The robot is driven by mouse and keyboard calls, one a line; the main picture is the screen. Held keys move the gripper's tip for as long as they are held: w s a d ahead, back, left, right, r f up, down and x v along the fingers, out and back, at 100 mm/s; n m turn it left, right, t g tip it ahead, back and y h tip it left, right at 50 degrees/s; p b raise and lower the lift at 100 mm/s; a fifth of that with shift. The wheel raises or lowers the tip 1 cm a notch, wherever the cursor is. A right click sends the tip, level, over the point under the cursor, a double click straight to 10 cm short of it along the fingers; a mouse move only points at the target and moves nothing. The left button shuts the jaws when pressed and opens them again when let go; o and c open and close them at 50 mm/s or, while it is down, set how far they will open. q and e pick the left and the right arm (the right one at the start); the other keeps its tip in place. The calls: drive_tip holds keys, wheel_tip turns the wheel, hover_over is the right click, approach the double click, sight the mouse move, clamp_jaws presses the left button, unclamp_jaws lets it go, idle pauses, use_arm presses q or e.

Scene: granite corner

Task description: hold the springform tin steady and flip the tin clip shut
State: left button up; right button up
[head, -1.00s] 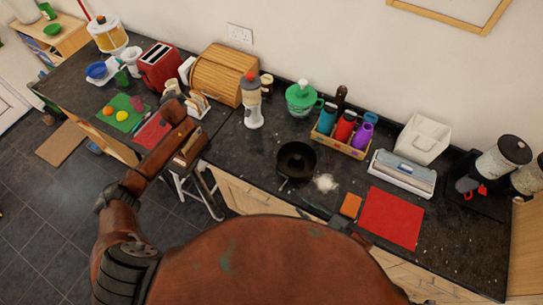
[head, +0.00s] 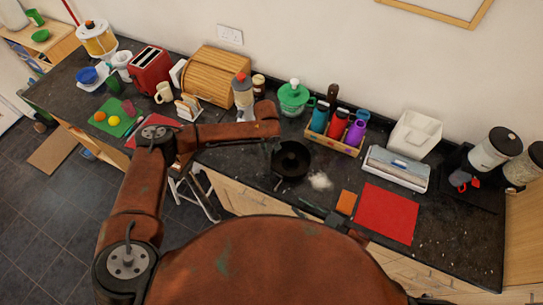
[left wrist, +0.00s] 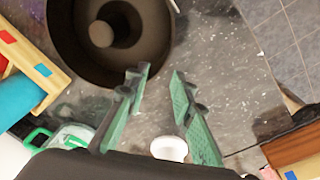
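The dark round springform tin (head: 291,158) stands on the black granite worktop. In the left wrist view the tin (left wrist: 140,62) shows its raised centre tube. A small tin clip (head: 278,184) seems to stick out at its front left; whether it is open is too small to tell. My left gripper (head: 272,148) is at the tin's left side. In the left wrist view its green fingers (left wrist: 158,76) are apart with nothing between them, just off the tin's wall. My right gripper (head: 325,216) is low at the worktop's front edge, partly hidden; its fingers are unclear.
A crate of bottles (head: 332,143), a green-lidded jar (head: 293,99) and a grey-white bottle (head: 242,98) stand behind.

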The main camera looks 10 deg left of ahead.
use_arm(q)
drive_tip(key=s, duration=0.2)
drive_tip(key=s+f+n+g, duration=0.1)
drive_tip(key=shift+s+d+y, duration=0.1)
drive_tip(key=shift+d+y, duration=0.2)
drive_tip(key=shift+d, duration=0.05)
wheel_tip(320, 180, down, 7)
drive_tip(key=shift+f, duration=0.2)
clamp_jaws()
idle(0.3)
